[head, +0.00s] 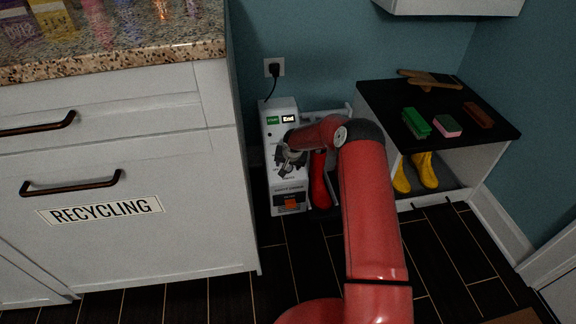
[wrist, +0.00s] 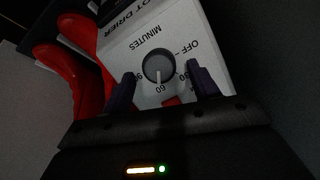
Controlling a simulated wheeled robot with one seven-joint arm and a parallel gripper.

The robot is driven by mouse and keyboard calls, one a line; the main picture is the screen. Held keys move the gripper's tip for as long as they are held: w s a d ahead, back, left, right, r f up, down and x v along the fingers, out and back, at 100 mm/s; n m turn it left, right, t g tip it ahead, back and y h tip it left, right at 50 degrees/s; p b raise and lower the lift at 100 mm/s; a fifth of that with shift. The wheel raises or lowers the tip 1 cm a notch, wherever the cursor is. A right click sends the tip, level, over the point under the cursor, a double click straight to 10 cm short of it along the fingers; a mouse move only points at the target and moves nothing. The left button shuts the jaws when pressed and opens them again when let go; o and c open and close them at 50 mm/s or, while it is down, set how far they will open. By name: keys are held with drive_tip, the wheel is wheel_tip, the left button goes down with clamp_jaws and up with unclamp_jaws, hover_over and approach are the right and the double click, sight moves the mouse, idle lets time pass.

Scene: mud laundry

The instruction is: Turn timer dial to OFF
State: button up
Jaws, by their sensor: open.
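The boot drier (head: 281,115) is a white upright box on the floor beside the cabinet. Its timer dial (wrist: 158,68) is a round grey knob, labelled MINUTES, with OFF, 60 and 90 readable around it. The label is upside down in the wrist view. The dial's white pointer line faces the 60 mark. My gripper (wrist: 160,73) is open, with its two dark purple fingers on either side of the dial. I cannot tell whether they touch it. In the head view my gripper (head: 287,160) covers the dial.
Red boots (wrist: 84,42) stand right beside the drier. The recycling cabinet (head: 150,235) is close on its left. A black-topped bench (head: 385,100) with brushes on it and yellow boots (head: 426,170) below stands to the right. The dark tiled floor in front is clear.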

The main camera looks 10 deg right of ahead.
drive_tip(key=shift+w+f, duration=0.3)
drive_tip(key=shift+f, duration=0.3)
drive_tip(key=c, duration=1)
drive_tip(key=shift+o, duration=0.2)
